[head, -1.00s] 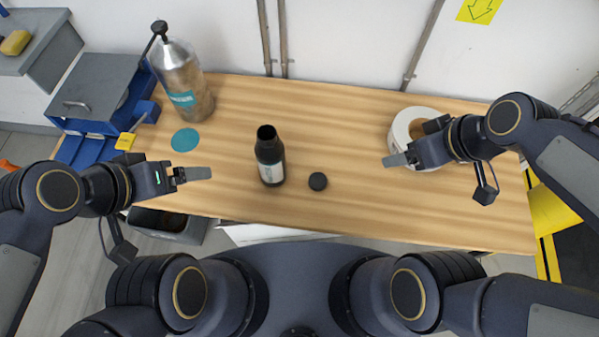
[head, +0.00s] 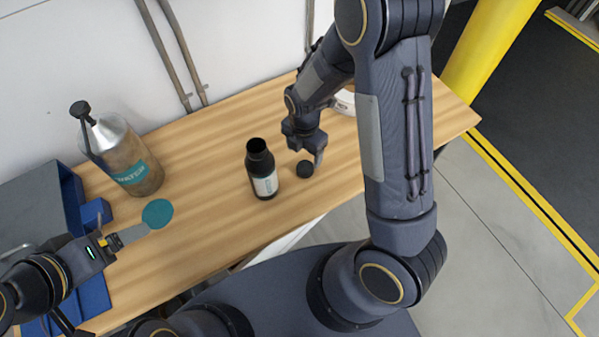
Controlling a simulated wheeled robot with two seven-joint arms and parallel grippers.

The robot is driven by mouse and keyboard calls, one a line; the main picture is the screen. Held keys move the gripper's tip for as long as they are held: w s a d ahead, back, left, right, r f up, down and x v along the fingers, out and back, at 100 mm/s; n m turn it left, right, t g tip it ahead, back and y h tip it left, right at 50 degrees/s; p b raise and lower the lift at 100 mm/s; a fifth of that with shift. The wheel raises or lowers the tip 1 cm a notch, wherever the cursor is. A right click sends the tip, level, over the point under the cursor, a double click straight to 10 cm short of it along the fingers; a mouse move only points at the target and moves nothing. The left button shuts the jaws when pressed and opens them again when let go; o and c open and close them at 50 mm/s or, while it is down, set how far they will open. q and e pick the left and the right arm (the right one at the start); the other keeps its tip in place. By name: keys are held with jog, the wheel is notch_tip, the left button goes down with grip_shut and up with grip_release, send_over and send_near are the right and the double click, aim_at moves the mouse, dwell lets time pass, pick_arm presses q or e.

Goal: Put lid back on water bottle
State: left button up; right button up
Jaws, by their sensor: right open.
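The black water bottle (head: 261,173) with a pale label stands upright and uncapped on the wooden table, its dark mouth showing. The round black lid (head: 305,169) lies on the table just right of the bottle, apart from it. My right gripper (head: 314,158) points down close above and behind the lid, with its fingers open; I cannot tell whether they touch the lid. My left gripper (head: 128,236) is at the table's left part, beside the teal disc; its fingers show edge-on, so their opening is unclear.
A metal canister (head: 130,158) with a black top stands at the back left. A teal disc (head: 157,213) lies on the table (head: 215,220). A blue bin (head: 97,292) is at the left. A white roll (head: 345,101) is partly hidden behind my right arm.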

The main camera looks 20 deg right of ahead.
aim_at(304, 168)
jog(key=shift+f, duration=1.3)
jog(key=shift+s+f, duration=0.1)
jog(key=shift+f, duration=0.15)
jog(key=shift+d+f+p, duration=0.1)
jog(key=shift+f+p, duration=0.45)
jog(key=shift+f, duration=1.8)
jog(key=shift+c, duration=0.3)
jog(key=c, duration=1)
